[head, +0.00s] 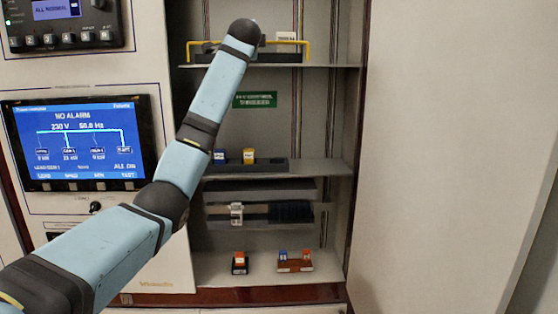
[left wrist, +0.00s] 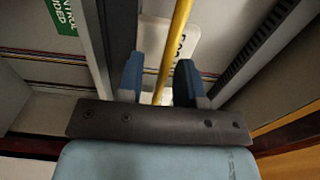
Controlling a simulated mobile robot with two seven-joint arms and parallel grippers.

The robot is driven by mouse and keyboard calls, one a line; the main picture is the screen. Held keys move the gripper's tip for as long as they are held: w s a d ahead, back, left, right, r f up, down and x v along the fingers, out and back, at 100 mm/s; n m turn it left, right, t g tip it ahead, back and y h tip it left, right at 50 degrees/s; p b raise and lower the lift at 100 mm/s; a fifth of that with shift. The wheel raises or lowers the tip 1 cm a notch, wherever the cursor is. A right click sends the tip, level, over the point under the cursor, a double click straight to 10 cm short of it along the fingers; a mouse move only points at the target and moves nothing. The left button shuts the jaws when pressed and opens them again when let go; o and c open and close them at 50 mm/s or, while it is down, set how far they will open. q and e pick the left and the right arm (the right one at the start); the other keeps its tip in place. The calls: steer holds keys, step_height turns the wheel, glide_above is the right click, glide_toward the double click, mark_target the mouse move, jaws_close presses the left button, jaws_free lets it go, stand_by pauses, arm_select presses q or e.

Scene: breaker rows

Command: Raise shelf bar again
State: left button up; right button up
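The yellow shelf bar (head: 285,42) runs across the front of the upper cabinet shelf (head: 320,66) in the head view, its middle hidden behind my left wrist. My left arm reaches up to it, and its fingers are hidden in that view. In the left wrist view, my left gripper (left wrist: 158,82) has two blue fingers set apart. The yellow bar (left wrist: 177,35) passes through the gap between them, with space showing on both sides. I cannot tell how deep between the fingers it lies. My right gripper is in neither view.
Lower shelves hold blue and yellow breakers (head: 249,156), a white breaker (head: 236,213) and a brown block (head: 295,262). A lit display panel (head: 80,145) is at left. A pale door or wall panel (head: 440,150) stands at right. A green sign (head: 255,100) is on the back wall.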

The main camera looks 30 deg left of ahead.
arm_select(q)
steer(key=s+d+f+t+b, duration=0.25)
steer(key=s+d+b, duration=0.45)
steer(key=s, duration=0.6)
steer(key=w+d+f+h, duration=0.1)
steer(key=w+d+f, duration=0.1)
steer(key=f, duration=0.8)
steer(key=w+d+f+h+p, duration=0.1)
steer(key=w+d+f+h, duration=0.1)
steer(key=f, duration=0.7)
steer(key=w+d+f+m+h, duration=0.1)
steer(key=w+d+f+h, duration=0.1)
steer(key=f, duration=0.8)
steer(key=shift+w+d+f+g+p, duration=0.25)
steer(key=shift+d+f+g+p, duration=0.1)
steer(key=shift+d, duration=0.1)
